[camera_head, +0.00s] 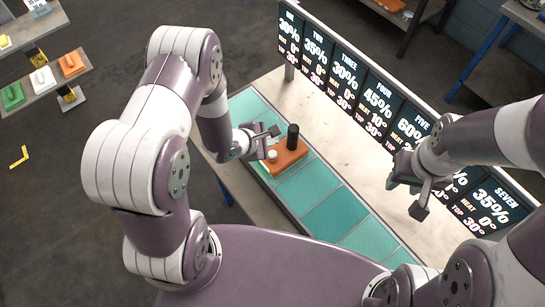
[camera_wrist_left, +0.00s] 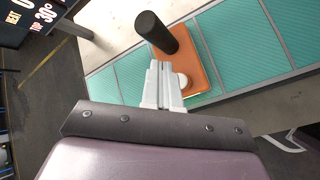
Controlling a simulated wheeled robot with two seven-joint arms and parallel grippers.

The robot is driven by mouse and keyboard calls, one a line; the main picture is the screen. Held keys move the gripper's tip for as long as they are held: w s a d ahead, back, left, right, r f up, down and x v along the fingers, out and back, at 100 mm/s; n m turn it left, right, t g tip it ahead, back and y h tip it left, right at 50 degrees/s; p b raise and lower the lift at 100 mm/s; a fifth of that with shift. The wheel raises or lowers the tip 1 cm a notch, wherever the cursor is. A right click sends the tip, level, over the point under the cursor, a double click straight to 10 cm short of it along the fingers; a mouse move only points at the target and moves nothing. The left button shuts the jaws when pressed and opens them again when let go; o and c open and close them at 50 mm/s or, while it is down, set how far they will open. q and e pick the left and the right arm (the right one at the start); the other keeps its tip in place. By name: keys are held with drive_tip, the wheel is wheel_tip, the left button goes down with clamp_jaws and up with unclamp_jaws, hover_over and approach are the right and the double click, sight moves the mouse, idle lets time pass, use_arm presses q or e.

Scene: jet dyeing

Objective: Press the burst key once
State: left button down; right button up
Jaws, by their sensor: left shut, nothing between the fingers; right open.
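An orange block (camera_head: 290,158) sits on the teal tiled strip of the bench. A black cylinder (camera_head: 293,134) stands upright on it, and a small white round knob (camera_head: 272,155) is at its near left end. No label shows which part is the burst key. My left gripper (camera_head: 270,132) is at the block's left end. In the left wrist view its shut, empty fingers (camera_wrist_left: 162,72) overlap the orange block (camera_wrist_left: 200,72), between the black cylinder (camera_wrist_left: 155,32) and the white knob (camera_wrist_left: 183,80); contact cannot be told. My right gripper (camera_head: 420,198) is open and empty above the bench at right.
A row of dark display boards (camera_head: 378,104) with percentages and angles stands along the bench's back edge. The teal tiles (camera_head: 335,213) right of the block are bare. Shelves with coloured items (camera_head: 70,64) stand far left; a yellow marking (camera_head: 19,157) is on the floor.

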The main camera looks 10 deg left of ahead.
sight(271, 156)
use_arm(q)
wheel_tip(271, 156, down, 4)
drive_tip(key=shift+r+b, duration=0.1)
drive_tip(key=shift+b, duration=1.05)
drive_tip(key=shift+f, duration=0.3)
use_arm(e)
wheel_tip(271, 156, down, 4)
drive_tip(key=shift+r, duration=0.2)
use_arm(q)
drive_tip(key=shift+r, duration=0.1)
drive_tip(key=shift+f, duration=0.45)
use_arm(e)
drive_tip(key=shift+f, duration=0.1)
